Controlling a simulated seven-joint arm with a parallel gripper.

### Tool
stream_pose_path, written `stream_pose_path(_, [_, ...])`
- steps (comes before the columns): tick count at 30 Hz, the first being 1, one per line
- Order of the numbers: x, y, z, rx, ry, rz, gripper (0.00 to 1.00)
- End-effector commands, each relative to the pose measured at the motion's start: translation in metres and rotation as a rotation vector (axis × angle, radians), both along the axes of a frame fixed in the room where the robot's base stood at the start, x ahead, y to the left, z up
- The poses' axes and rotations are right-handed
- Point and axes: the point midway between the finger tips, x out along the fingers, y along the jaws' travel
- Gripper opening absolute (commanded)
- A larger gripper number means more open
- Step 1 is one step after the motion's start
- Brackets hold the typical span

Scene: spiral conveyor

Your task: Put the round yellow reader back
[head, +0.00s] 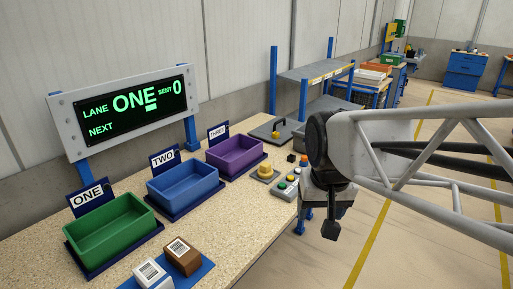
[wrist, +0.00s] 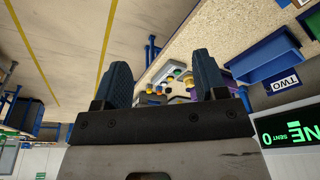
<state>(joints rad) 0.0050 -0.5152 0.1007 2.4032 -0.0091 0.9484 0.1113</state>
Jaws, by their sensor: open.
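A smaller yellow piece (head: 275,131) stands on a grey plate farther back; I cannot tell which of the two is the reader. My gripper (head: 331,228) hangs beyond the bench's right edge, apart from both. In the wrist view my gripper (wrist: 163,72) is open, with nothing between its two blue-grey fingers. Small yellow and coloured parts show far off between them.
A green bin (head: 108,232), blue bin (head: 184,186) and purple bin (head: 236,157) line the bench under a display (head: 125,108) reading lane ONE, sent 0. Two barcoded boxes, white (head: 149,273) and brown (head: 182,257), lie on a blue mat. A button panel (head: 290,184) is near my gripper.

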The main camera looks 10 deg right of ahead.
Motion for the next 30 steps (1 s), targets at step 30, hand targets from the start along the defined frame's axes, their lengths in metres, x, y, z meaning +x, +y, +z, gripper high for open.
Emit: stream_pose_path(30, [-0.073, -0.001, -0.026, -0.022, -0.027, 0.090, 0.66])
